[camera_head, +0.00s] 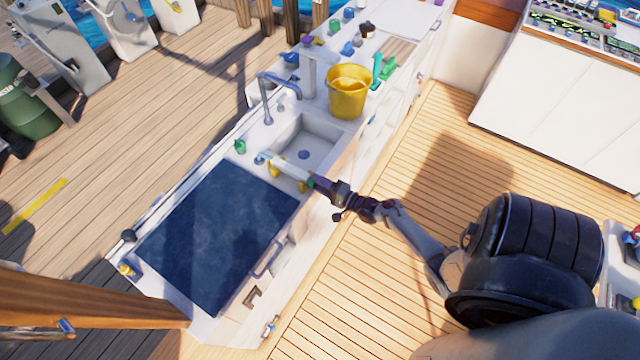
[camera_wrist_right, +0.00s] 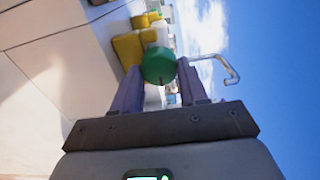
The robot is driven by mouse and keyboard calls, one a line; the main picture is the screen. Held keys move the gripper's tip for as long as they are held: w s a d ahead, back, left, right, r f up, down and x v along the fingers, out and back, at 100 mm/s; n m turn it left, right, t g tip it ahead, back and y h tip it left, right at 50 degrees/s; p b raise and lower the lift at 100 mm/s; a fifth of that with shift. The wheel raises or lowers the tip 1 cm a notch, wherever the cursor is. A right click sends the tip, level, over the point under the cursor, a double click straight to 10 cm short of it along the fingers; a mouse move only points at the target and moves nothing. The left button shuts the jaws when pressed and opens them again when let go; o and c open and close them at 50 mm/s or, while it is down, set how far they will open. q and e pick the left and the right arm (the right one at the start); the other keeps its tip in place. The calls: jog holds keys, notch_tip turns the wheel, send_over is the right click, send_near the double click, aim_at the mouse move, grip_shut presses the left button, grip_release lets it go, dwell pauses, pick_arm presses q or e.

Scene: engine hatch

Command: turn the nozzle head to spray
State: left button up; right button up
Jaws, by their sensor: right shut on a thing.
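The nozzle (camera_head: 292,170) is a white tube with yellow parts, lying across the front of the sink. Its green round head (camera_head: 311,181) is at the end towards my right arm. My right gripper (camera_head: 318,184) reaches in from the lower right and is shut on the green head. In the right wrist view the green head (camera_wrist_right: 158,64) sits between the two purple fingers of my right gripper (camera_wrist_right: 160,82), with the yellow parts (camera_wrist_right: 130,45) behind it. Any marking on the head is too small to read. My left gripper is not in view.
A sink (camera_head: 305,140) with a grey faucet (camera_head: 268,92) lies behind the nozzle. A yellow bucket (camera_head: 348,92) stands on the counter beyond. A dark blue hatch panel (camera_head: 220,235) is left of the gripper.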

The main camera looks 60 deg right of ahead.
jog(key=o, duration=1.1)
jog(key=shift+c, duration=0.2)
jog(key=s, duration=1)
jog(key=shift+s+a+p, duration=0.3)
jog(key=shift+s+a, duration=0.05)
jog(key=shift+s, duration=0.05)
